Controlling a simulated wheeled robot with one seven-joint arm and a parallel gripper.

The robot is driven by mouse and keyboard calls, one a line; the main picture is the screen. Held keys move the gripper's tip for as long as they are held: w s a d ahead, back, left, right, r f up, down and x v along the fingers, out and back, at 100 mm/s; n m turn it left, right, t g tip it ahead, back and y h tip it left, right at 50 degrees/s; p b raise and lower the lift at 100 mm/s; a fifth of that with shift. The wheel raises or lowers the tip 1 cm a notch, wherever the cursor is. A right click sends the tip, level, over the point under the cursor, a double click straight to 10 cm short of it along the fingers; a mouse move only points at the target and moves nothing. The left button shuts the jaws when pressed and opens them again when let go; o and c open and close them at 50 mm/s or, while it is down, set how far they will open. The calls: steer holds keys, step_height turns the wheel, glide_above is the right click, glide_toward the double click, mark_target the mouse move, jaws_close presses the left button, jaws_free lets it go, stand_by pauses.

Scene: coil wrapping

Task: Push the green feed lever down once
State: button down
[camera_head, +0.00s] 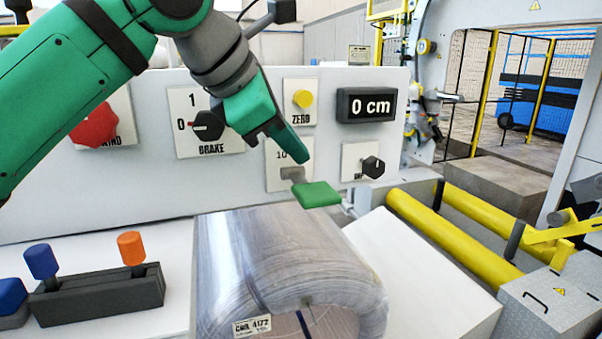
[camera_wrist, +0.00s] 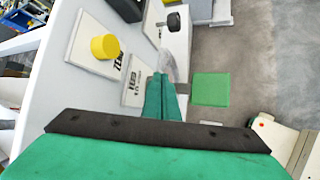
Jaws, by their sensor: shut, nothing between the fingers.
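The green feed lever (camera_head: 316,194) is a flat green paddle that sticks out from the panel below the ZERO button. In the wrist view the paddle (camera_wrist: 211,89) is right of my fingers, apart from them in the picture. My gripper (camera_head: 303,157) is shut and empty, its fingertips above and slightly left of the paddle in the head view. The shut fingers also show in the wrist view (camera_wrist: 161,82). I cannot tell whether the tips touch the lever's base. The display (camera_head: 366,105) reads 0 cm.
The panel holds a yellow ZERO button (camera_head: 303,99), a BRAKE knob (camera_head: 208,125), a red knob (camera_head: 94,124) and a black knob (camera_head: 373,166). A wrapped coil (camera_head: 290,265) lies below the lever. Yellow rollers (camera_head: 455,235) are at the right.

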steer(key=shift+r, duration=0.1)
steer(key=shift+w+r, duration=0.15)
steer(key=shift+r, duration=2.25)
steer(key=shift+a, duration=0.1)
